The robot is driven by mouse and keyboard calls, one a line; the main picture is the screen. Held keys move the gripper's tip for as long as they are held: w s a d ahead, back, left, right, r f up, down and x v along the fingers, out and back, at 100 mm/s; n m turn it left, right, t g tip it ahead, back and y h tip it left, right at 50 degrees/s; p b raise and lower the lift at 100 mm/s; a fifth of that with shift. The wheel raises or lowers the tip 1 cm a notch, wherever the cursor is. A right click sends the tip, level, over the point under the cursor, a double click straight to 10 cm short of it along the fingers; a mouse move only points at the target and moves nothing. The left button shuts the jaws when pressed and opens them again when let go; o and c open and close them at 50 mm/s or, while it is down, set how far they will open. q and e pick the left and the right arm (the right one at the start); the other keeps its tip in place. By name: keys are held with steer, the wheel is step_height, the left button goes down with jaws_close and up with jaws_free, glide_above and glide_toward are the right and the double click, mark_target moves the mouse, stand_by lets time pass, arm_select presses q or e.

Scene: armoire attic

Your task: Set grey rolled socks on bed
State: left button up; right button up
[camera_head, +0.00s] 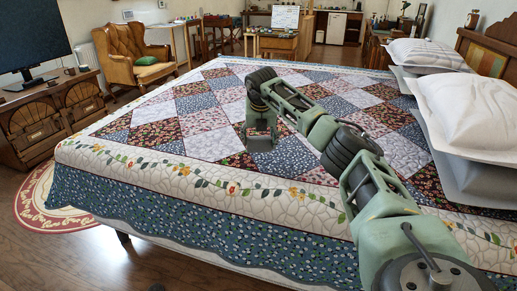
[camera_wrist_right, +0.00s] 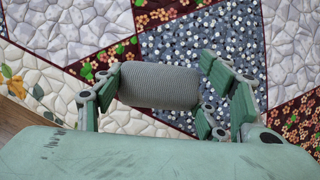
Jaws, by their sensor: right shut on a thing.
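The grey rolled socks (camera_wrist_right: 160,87) show in the right wrist view as a ribbed grey roll lying crosswise between the fingers of my right gripper (camera_wrist_right: 158,100). The gripper is shut on them. In the head view my right gripper (camera_head: 261,137) points down, low over the patchwork quilt of the bed (camera_head: 205,145). The socks are hard to make out there. I cannot tell whether they touch the quilt. My left gripper is in neither view.
White pillows (camera_head: 478,105) are stacked at the right by the wooden headboard (camera_head: 490,50). The quilt left of my gripper is clear. An armchair (camera_head: 133,55) and a cabinet with a screen (camera_head: 50,115) stand beyond the bed's left side.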

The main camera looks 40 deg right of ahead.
mark_target(259, 147)
steer(key=shift+w+f, duration=0.1)
steer(key=shift+f, duration=0.2)
step_height(259, 147, down, 3)
steer(key=shift+r+b, duration=0.2)
steer(key=shift+b, duration=0.15)
steer(key=shift+f, duration=0.55)
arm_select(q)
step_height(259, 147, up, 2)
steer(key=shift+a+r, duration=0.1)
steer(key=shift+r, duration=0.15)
arm_select(e)
steer(key=shift+r, duration=0.1)
steer(key=o, duration=1.2)
